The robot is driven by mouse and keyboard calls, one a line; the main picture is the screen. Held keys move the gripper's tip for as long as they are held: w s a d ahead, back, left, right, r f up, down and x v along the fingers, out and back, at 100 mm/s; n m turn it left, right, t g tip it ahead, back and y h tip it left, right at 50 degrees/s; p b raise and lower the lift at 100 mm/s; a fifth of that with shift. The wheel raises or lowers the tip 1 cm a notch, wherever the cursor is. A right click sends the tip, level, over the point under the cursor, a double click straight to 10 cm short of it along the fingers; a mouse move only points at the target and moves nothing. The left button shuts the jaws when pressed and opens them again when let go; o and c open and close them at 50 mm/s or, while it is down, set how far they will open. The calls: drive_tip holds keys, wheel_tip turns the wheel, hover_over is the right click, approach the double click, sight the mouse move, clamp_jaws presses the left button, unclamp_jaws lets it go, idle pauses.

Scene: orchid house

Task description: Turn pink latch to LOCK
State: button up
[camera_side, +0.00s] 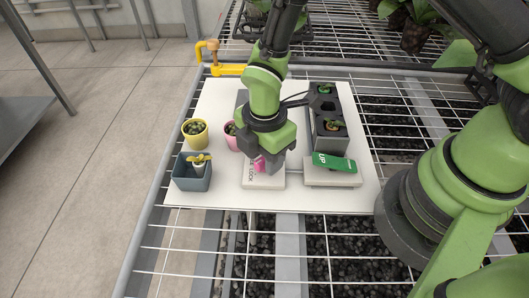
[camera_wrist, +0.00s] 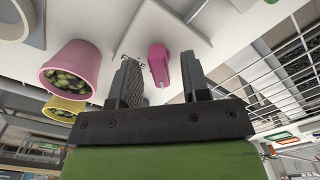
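The pink latch (camera_side: 259,165) sits on a pale base plate (camera_side: 265,184) near the front of the white board, partly hidden by my gripper. The word LOCK is printed on that plate, just left of the latch. In the wrist view the pink latch (camera_wrist: 158,62) shows between the two fingertips, closer to the left one, with the word FREE printed to its left. My gripper (camera_wrist: 160,75) is open, with a clear gap between its dark fingers. In the side view my gripper (camera_side: 268,160) points down right at the latch. Whether a finger touches it, I cannot tell.
A pink pot (camera_side: 231,138) and a yellow pot (camera_side: 195,135) stand left of my gripper. A blue-grey box (camera_side: 192,181) holds a small plant. Wire mesh surrounds the white board (camera_side: 220,199).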

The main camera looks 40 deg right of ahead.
drive_tip(key=shift+r, duration=0.1)
wheel_tip(320, 180, up, 10)
idle(0.5)
drive_tip(key=s+d+r+m+t+y, duration=0.1)
drive_tip(key=s+d+r+m+t, duration=0.2)
drive_tip(key=r+m, duration=0.6)
drive_tip(key=s+d+r+m+t+y, duration=0.1)
drive_tip(key=s+d+r+m+t, duration=0.3)
drive_tip(key=m, duration=0.9)
drive_tip(key=s+d+r, duration=0.3)
drive_tip(key=s+r, duration=0.2)
drive_tip(key=s, duration=0.1)
drive_tip(key=shift+d+r, duration=0.15)
